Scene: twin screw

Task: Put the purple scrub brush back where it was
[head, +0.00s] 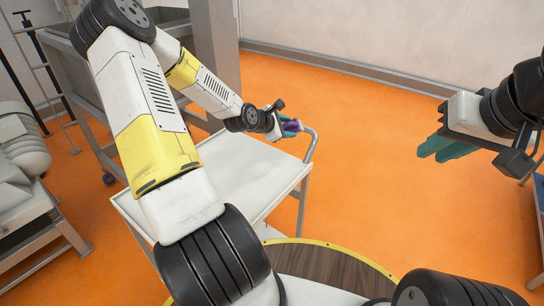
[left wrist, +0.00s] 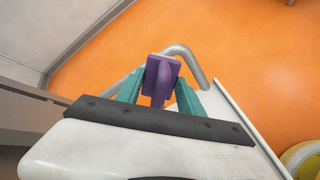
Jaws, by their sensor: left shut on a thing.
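The purple scrub brush (head: 292,126) is held between the teal fingers of my left gripper (head: 288,128), over the far right corner of the white cart (head: 245,180) near its handle. In the left wrist view the purple brush (left wrist: 160,78) stands up between the two fingers of my left gripper (left wrist: 160,95), with its lower part hidden by the gripper body. I cannot tell whether the brush touches the cart top. My right gripper (head: 445,149) hangs empty at the right, over the orange floor and apart from the cart; its finger gap is unclear.
The cart's grey handle (head: 311,146) rises close beside the brush, and shows in the left wrist view (left wrist: 192,62). The visible cart top is bare. A brown round surface with a yellow edge (head: 340,262) lies in front. A rack with grey parts (head: 25,200) stands left. Orange floor is open beyond.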

